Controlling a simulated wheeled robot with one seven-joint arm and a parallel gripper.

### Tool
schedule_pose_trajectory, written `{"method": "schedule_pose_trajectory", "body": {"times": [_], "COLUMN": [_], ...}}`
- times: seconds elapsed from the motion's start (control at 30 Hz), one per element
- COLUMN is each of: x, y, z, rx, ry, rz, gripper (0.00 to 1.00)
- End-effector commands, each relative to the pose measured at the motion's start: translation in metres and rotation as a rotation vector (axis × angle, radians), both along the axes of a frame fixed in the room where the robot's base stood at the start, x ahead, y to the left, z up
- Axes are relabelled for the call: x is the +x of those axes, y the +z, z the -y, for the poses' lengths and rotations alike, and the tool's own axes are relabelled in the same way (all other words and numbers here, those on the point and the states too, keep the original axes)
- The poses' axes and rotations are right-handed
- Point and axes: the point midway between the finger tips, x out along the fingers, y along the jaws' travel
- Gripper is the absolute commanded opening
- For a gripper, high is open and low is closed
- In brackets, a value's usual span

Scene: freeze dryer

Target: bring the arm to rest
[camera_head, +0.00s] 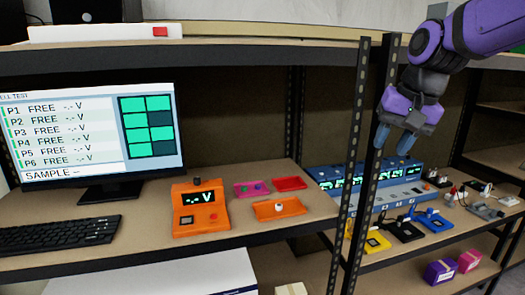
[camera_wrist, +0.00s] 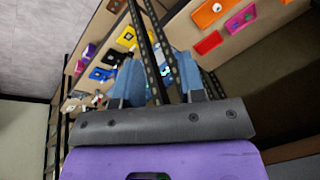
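My gripper (camera_head: 394,138) is purple and dark grey with blue fingertips. In the head view it hangs from my purple arm at the upper right, in front of the black rack posts and above the right-hand shelf. In the wrist view its two blue fingers (camera_wrist: 160,82) stand well apart with nothing between them. The gripper is open and empty, and no object touches it that I can see.
Slotted black posts (camera_head: 359,140) stand close behind my gripper. The left shelf holds a monitor (camera_head: 97,138), a keyboard (camera_head: 58,233), an orange meter (camera_head: 200,207) and small trays (camera_head: 280,208). A blue instrument row (camera_head: 375,180) and coloured fixtures (camera_head: 405,230) fill the right shelf.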

Motion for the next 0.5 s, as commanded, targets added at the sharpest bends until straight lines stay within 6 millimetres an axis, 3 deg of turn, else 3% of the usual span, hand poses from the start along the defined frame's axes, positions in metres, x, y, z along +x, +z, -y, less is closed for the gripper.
{"method": "schedule_pose_trajectory", "body": {"times": [0.03, 0.23, 0.5], "x": [-0.018, -0.081, -0.157], "y": [0.003, 0.002, -0.018], "z": [0.008, 0.028, 0.046], "rx": [-0.009, -0.070, -0.186], "ry": [0.016, 0.098, 0.197], "rz": [0.024, 0.101, 0.191], "gripper": [0.37, 0.37, 0.37]}}
